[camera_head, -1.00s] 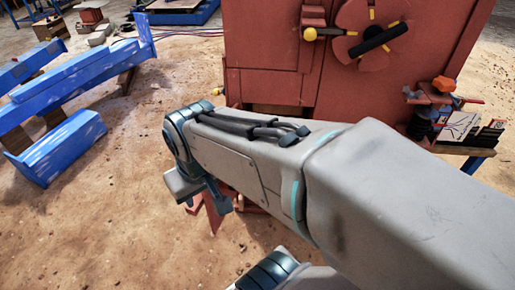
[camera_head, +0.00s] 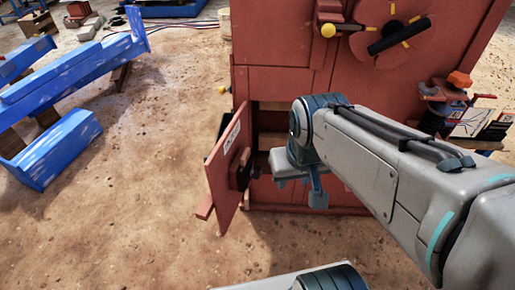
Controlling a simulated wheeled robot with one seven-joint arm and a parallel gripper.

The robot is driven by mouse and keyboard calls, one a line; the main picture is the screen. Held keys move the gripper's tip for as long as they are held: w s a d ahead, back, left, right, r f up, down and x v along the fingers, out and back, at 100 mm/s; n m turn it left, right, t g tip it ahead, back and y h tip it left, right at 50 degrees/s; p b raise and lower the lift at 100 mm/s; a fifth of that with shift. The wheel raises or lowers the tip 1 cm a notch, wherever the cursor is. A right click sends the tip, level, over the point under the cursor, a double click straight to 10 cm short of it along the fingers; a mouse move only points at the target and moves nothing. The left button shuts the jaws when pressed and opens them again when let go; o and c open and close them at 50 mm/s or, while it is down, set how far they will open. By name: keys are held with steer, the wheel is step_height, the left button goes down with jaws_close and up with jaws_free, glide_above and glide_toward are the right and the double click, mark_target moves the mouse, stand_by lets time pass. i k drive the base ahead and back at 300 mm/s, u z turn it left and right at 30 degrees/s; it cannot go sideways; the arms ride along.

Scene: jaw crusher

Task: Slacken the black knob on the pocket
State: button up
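A red hinged flap (camera_head: 226,170) stands open and tilted at the lower front of the red crusher body (camera_head: 285,85). A small black piece (camera_head: 240,170) sits on the flap's right side; I cannot tell if it is the black knob, or which part is the pocket. The end of my arm, with my gripper (camera_head: 304,187), hangs just right of the flap and looks apart from it. Its fingers are too small and partly hidden to read.
A disc with a black bar handle (camera_head: 389,37) and a yellow-knobbed lever (camera_head: 329,30) are higher on the crusher. An orange knob (camera_head: 459,79) stands at the right among small items. Blue beams (camera_head: 75,80) lie left; sandy ground (camera_head: 130,220) between is clear.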

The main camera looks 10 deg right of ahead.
mark_target(256, 172)
steer(key=u, duration=0.55)
steer(key=k, duration=1.3)
steer(key=z, duration=0.2)
steer(key=i, duration=1.7)
steer(key=u, duration=0.8)
